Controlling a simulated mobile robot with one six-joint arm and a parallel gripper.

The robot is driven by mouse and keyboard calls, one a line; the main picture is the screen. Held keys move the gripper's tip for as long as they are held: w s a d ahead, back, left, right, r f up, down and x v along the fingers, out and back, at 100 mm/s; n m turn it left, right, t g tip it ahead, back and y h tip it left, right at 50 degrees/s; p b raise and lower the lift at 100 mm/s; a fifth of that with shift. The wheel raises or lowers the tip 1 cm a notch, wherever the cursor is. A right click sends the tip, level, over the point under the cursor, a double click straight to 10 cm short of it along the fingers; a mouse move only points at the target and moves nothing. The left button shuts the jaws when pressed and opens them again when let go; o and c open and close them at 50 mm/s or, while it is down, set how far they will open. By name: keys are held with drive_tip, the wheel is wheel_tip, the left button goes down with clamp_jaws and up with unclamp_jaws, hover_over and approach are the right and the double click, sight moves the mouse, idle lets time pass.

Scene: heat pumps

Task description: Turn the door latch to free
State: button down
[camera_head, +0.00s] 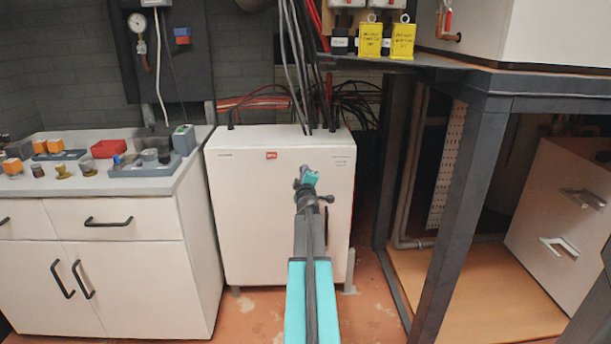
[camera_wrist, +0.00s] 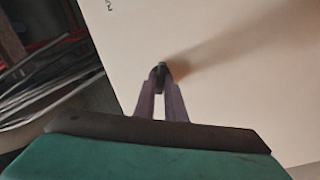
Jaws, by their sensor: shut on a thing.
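The door latch (camera_wrist: 162,65) is a small dark piece on the pale front panel of the white cabinet (camera_head: 241,190). In the wrist view my gripper (camera_wrist: 161,75) has its two fingers shut on the latch, with their tips close to the panel. The fingers hide most of the latch, so its turn angle cannot be told.
A counter (camera_head: 105,265) with small parts and trays stands left of the cabinet. A dark metal frame (camera_head: 459,180) stands to the right, with a white box (camera_head: 565,195) inside. Some floor is free in front.

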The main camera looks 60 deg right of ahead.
drive_tip(key=n+b, duration=0.1)
drive_tip(key=n, duration=0.3)
drive_tip(key=shift+w+a+f, duration=0.1)
drive_tip(key=shift+f, duration=0.05)
idle(0.4)
drive_tip(key=c, duration=1.8)
unclamp_jaws()
drive_tip(key=shift+v, duration=6.85)
